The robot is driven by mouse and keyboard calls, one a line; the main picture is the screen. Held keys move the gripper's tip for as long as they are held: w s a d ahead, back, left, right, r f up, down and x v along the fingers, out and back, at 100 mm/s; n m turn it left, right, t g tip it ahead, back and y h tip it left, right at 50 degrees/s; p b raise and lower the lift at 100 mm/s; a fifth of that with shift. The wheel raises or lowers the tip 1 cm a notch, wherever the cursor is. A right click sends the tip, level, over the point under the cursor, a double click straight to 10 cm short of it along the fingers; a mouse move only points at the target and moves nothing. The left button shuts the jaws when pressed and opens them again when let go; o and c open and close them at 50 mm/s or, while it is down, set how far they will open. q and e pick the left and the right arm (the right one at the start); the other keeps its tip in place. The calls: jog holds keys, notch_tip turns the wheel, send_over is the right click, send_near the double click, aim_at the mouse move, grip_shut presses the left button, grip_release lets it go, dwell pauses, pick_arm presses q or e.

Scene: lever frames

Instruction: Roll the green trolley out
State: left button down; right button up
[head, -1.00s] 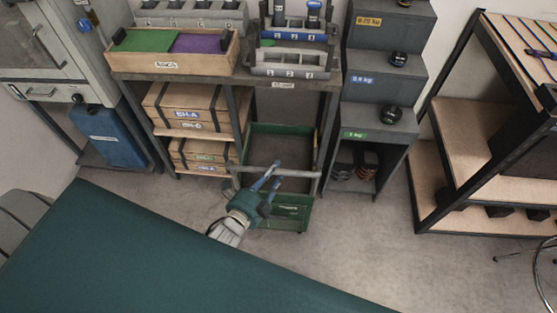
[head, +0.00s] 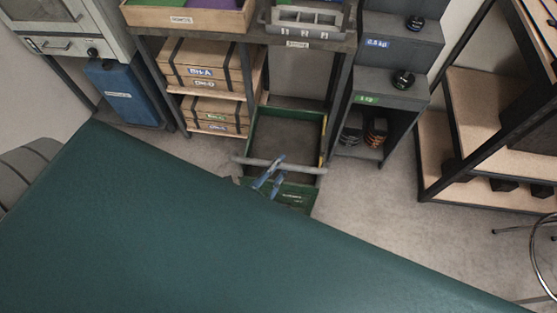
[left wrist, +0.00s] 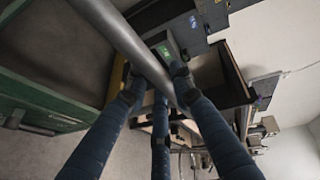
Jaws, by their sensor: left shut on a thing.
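The green trolley (head: 287,140) is an open, box-like cart with a dark floor and a grey crossbar handle (head: 300,168). In the head view it stands in the bay under the bench, with its front part out past the bench legs. My left gripper (head: 268,172) is shut on the handle, left of its middle. In the left wrist view the grey bar (left wrist: 118,38) runs between my blue fingers (left wrist: 158,88), and the trolley's green side shows at left. The trolley's lower front is partly hidden in the head view. My right gripper is not in view.
Shelves with wooden boxes (head: 205,68) stand left of the trolley. A stepped grey stand (head: 385,100) with weights and springs stands close on its right. A blue canister (head: 120,92) is further left, and a wooden rack (head: 470,125) is at right. Floor (head: 375,210) is clear at front right.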

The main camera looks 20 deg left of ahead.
pick_arm(q)
jog(key=c, duration=1.5)
grip_release()
jog(key=shift+o, duration=0.2)
jog(key=v, duration=1.2)
jog(key=shift+f, duration=0.15)
